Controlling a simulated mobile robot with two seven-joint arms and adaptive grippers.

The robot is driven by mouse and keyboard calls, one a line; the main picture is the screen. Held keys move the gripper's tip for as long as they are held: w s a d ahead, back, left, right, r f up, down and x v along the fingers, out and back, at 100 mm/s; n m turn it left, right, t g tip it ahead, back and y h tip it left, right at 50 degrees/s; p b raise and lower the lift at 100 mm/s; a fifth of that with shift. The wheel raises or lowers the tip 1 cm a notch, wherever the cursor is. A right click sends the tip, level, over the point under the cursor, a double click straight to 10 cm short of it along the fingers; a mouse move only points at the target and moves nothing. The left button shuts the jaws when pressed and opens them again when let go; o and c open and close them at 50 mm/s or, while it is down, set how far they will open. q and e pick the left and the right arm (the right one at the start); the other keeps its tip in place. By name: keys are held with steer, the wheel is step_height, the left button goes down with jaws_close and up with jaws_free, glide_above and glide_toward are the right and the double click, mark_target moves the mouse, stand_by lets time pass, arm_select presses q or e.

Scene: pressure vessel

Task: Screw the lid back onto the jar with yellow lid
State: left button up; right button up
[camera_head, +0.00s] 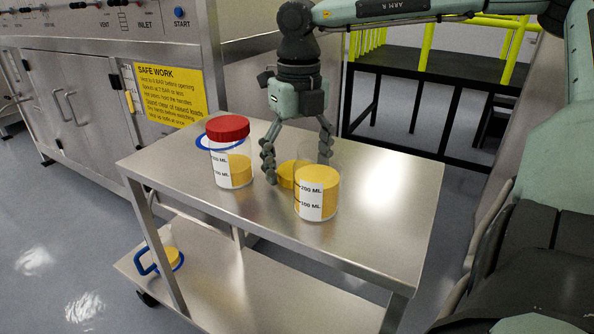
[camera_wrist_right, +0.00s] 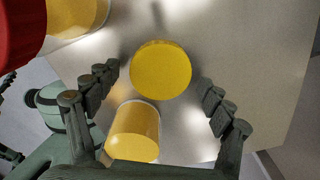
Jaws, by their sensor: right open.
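The yellow lid (camera_head: 287,174) lies flat on the steel cart top, beside the jar. It shows as a full yellow disc in the right wrist view (camera_wrist_right: 160,70). The jar (camera_head: 317,195) is clear, stands upright without a lid, and holds yellow contents up to about its 200 ml mark. It shows below the lid in the right wrist view (camera_wrist_right: 133,135). My right gripper (camera_head: 297,168) points down over the lid. Its fingers are spread apart on either side of the lid, with visible gaps in the right wrist view (camera_wrist_right: 160,76). My left gripper is not in view.
A jar with a red lid (camera_head: 228,128) and a blue ring stands left of my right gripper. The steel cart top (camera_head: 385,205) is clear on its right. A blue-handled item (camera_head: 160,260) sits on the lower shelf. A cabinet with a yellow sign (camera_head: 170,95) stands behind.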

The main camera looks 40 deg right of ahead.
steer(key=shift+c, duration=0.5)
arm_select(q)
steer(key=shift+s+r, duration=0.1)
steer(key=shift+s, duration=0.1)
arm_select(e)
steer(key=c, duration=0.9)
steer(key=shift+o, duration=0.2)
steer(key=shift+r, duration=0.1)
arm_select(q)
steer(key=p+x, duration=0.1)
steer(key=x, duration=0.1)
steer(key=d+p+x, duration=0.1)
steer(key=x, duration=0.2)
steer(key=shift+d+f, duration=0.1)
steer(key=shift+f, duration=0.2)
arm_select(e)
step_height(320, 180, up, 28)
